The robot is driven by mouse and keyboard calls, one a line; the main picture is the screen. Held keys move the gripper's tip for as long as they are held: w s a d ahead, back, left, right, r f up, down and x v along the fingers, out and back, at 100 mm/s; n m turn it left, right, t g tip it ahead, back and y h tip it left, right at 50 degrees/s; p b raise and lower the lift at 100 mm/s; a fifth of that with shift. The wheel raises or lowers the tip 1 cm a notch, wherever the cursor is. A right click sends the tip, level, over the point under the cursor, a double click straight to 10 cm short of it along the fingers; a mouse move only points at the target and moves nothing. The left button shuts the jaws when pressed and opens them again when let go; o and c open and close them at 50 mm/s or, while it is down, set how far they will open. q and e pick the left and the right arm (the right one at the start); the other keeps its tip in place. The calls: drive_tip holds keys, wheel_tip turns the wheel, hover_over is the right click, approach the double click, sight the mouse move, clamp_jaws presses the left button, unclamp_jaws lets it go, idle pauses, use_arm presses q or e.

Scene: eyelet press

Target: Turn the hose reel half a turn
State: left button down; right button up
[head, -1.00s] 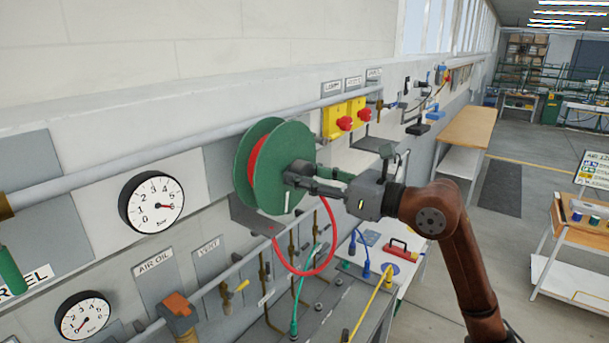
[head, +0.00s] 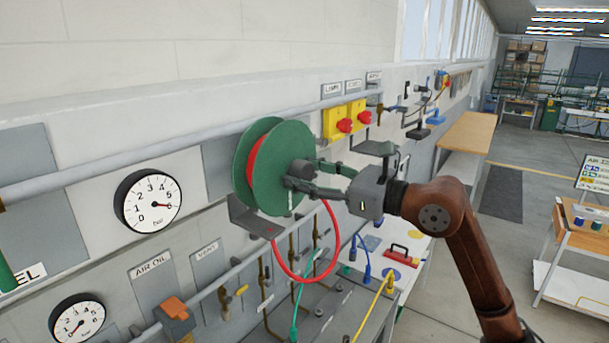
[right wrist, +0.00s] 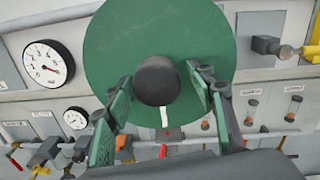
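The hose reel (head: 280,155) is a green two-flange drum with red hose wound between the flanges, mounted on the wall. Its dark round hub (head: 303,170) sticks out of the front flange; it also shows in the right wrist view (right wrist: 157,80). A short white mark (right wrist: 164,117) is on the flange just below the hub. My right gripper (head: 302,175) is in front of the reel, with its fingers spread on either side of the hub. In the right wrist view the gripper (right wrist: 158,78) shows gaps beside the hub. My left gripper is out of view.
A red hose loop (head: 310,275) hangs below the reel. Pressure gauges (head: 150,201) are at the left, and yellow boxes with red knobs (head: 345,120) are right of the reel. Pipes and valves run below. A wooden-topped bench (head: 465,140) stands farther right; the floor there is open.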

drive_tip(key=shift+o, duration=0.4)
drive_tip(key=v, duration=1.2)
